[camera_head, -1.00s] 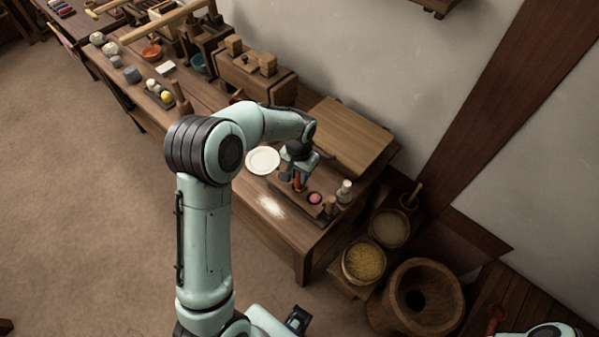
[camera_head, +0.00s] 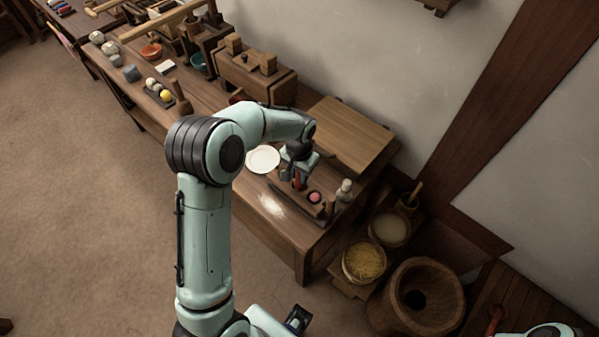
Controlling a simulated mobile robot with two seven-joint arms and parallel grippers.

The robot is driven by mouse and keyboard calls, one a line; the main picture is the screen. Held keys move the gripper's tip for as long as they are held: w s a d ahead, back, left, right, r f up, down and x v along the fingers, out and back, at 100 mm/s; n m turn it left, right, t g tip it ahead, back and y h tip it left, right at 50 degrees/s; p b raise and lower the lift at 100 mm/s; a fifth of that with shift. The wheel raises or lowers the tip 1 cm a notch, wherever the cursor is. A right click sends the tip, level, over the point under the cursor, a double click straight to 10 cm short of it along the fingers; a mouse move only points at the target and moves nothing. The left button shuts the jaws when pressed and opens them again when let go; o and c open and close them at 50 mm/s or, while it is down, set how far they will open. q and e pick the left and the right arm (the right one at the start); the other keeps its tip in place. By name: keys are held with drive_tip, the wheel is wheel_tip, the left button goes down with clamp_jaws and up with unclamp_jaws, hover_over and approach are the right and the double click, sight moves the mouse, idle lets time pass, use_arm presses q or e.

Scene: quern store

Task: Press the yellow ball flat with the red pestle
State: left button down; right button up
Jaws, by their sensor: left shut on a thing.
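My left gripper (camera_head: 295,180) is at the front right end of the long wooden table and is shut on the red pestle (camera_head: 299,184). Only a small red part of the pestle shows below the gripper. The pestle's lower end and what lies directly under it are too small and covered to make out. A yellow ball (camera_head: 166,96) sits beside paler balls on a small tray (camera_head: 155,98) at the table's left, well away from the gripper. A pink round thing (camera_head: 314,197) lies just right of the pestle.
A white plate (camera_head: 263,159) lies left of the gripper, and a pale powdery patch (camera_head: 271,205) is in front. A white-topped bottle (camera_head: 345,190) stands to the right. A wooden board (camera_head: 350,135) lies behind. Baskets and a large mortar (camera_head: 428,298) stand beyond the right end.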

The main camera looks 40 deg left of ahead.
use_arm(q)
drive_tip(key=shift+r, duration=0.15)
use_arm(e)
drive_tip(key=shift+r, duration=0.1)
use_arm(q)
drive_tip(key=shift+f, duration=0.25)
drive_tip(key=shift+s+f, duration=0.1)
drive_tip(key=shift+f, duration=0.15)
use_arm(e)
drive_tip(key=shift+s+f, duration=0.1)
drive_tip(key=shift+f, duration=0.2)
idle(0.5)
use_arm(q)
drive_tip(key=shift+r, duration=0.1)
use_arm(e)
drive_tip(key=shift+r, duration=0.1)
use_arm(q)
drive_tip(key=shift+r+p, duration=1.15)
drive_tip(key=shift+r, duration=1.25)
drive_tip(key=shift+r+p, duration=0.65)
drive_tip(key=shift+r, duration=0.7)
use_arm(e)
drive_tip(key=w+r, duration=0.2)
drive_tip(key=r, duration=0.1)
drive_tip(key=w+r, duration=0.1)
drive_tip(key=shift+r, duration=0.35)
